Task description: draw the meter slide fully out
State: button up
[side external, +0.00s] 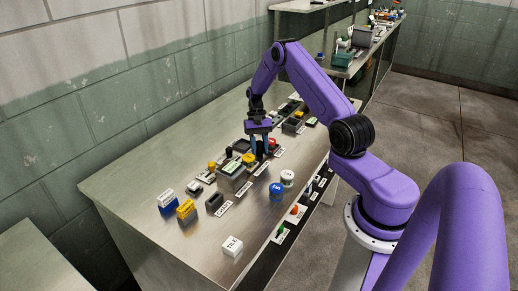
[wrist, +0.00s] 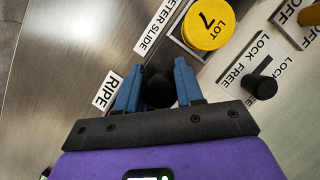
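The METER SLIDE label (wrist: 158,22) lies on the metal bench top in the wrist view, next to a yellow round piece marked LOT 7 (wrist: 208,24) in a dark-edged holder. A black knob (wrist: 160,91) is between the two blue fingers of my gripper (wrist: 160,72). The fingers are on either side of it, with little or no gap; I cannot tell whether they press on it. The slide body itself is not clearly visible. In the side external view my gripper (side external: 260,147) points down at the row of devices, and the fingers partly hide what is there.
On the bench are a blue cylinder (side external: 276,192), a white cylinder (side external: 287,178), a white cube (side external: 232,246) and a yellow block (side external: 186,212).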

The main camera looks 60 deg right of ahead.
jog(key=o, duration=0.3)
jog(key=shift+d, duration=0.35)
jog(key=shift+a, duration=0.1)
jog(key=shift+r, duration=0.15)
jog(key=v, duration=1.7)
jog(key=shift+r, duration=0.1)
